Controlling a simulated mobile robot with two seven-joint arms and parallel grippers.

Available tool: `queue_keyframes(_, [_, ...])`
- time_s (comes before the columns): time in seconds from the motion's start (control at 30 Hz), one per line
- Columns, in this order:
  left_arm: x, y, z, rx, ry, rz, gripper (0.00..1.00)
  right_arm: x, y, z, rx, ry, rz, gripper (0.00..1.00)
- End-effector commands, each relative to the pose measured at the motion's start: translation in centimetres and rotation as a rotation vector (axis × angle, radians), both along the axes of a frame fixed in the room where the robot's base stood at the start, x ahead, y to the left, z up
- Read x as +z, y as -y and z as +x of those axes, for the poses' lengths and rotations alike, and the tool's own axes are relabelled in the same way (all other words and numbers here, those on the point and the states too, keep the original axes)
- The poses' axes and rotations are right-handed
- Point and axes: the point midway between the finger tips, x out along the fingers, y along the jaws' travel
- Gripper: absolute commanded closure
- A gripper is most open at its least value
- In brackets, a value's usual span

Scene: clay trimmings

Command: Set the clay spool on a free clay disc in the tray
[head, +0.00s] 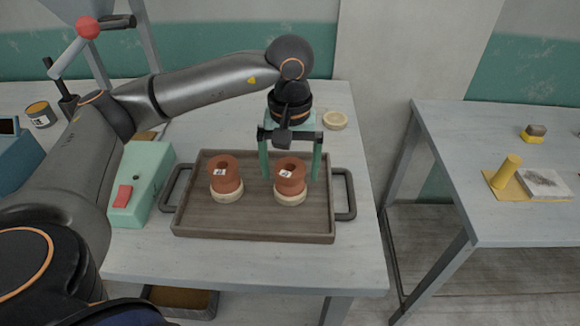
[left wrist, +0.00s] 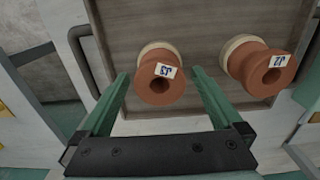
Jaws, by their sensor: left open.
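Two reddish-brown clay spools stand upright in the brown tray (head: 255,226), each on a pale clay disc. The right spool (head: 290,182) is on its disc (head: 290,199). The left spool (head: 224,180) is on its disc (head: 227,196). Each spool has a small white label. My left gripper (head: 291,178) is open at the right spool, its green fingers on either side. In the left wrist view, that spool (left wrist: 159,91) shows between the open fingers with gaps on both sides, and the other spool (left wrist: 268,75) is to the right. My right gripper is out of view.
A pale round piece (head: 335,120) lies on the table behind the tray. A green box with a red switch (head: 122,196) is left of the tray. A tin (head: 40,114) stands far left. A second table at right holds a yellow cylinder (head: 507,172).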

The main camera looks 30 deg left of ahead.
Motion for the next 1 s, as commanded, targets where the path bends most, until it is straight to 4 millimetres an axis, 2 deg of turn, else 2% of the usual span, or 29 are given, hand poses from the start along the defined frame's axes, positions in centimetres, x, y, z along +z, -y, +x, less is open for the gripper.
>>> queue_keyframes(0.3, [7.1, 0.1, 0.2, -0.001, 0.008, -0.002, 0.0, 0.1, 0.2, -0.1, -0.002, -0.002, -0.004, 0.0])
queue_keyframes(0.5, [10.5, 0.0, 0.1, 0.0, 0.006, 0.0, 0.0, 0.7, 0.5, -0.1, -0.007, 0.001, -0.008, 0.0])
queue_keyframes(0.7, [11.6, 0.0, 0.1, 0.0, 0.004, 0.0, 0.0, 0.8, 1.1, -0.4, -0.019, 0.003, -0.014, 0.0])
queue_keyframes(1.0, [11.6, 0.0, 0.1, 0.0, 0.002, 0.0, 0.0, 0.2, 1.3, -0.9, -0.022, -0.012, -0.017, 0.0])
